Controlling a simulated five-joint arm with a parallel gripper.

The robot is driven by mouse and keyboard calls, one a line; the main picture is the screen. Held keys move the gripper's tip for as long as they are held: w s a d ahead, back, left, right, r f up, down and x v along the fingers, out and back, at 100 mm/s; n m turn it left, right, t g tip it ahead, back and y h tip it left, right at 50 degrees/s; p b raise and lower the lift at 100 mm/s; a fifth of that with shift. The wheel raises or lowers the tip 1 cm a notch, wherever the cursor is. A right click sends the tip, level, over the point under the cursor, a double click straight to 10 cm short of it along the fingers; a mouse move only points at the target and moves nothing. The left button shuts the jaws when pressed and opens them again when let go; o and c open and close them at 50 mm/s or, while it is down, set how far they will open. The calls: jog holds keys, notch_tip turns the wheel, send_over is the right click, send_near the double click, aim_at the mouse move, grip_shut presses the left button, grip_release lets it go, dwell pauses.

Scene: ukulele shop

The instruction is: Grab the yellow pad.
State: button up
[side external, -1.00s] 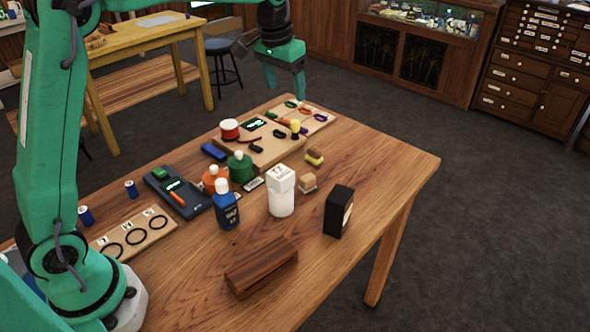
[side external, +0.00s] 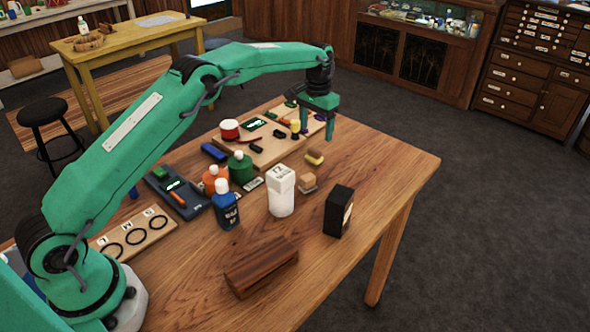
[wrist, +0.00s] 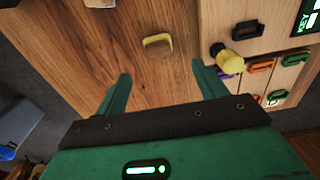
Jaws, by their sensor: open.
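The yellow pad (side external: 315,157) is a small block with a yellow layer and a brown layer. It lies on bare wood near the table's far right edge. In the wrist view the yellow pad (wrist: 158,44) is ahead of the fingertips, roughly centred between them. My gripper (side external: 316,127) hangs above the table, just behind the pad in the side view, with a gap to it. In the wrist view my gripper (wrist: 161,72) has its fingers spread and nothing between them.
A yellow-topped item (wrist: 230,60) stands by the right finger, on a wooden board (side external: 262,153) with several coloured clips. A tan block (side external: 308,183), white bottle (side external: 281,192) and black box (side external: 339,211) stand nearer the front. The table's right side is clear.

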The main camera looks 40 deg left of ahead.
aim_at(316, 149)
jog(key=shift+f, duration=1.6)
jog(key=shift+d+f, duration=0.1)
jog(key=shift+f, duration=2.5)
jog(key=c, duration=1.1)
jog(key=shift+o, duration=0.2)
jog(key=shift+r, duration=0.15)
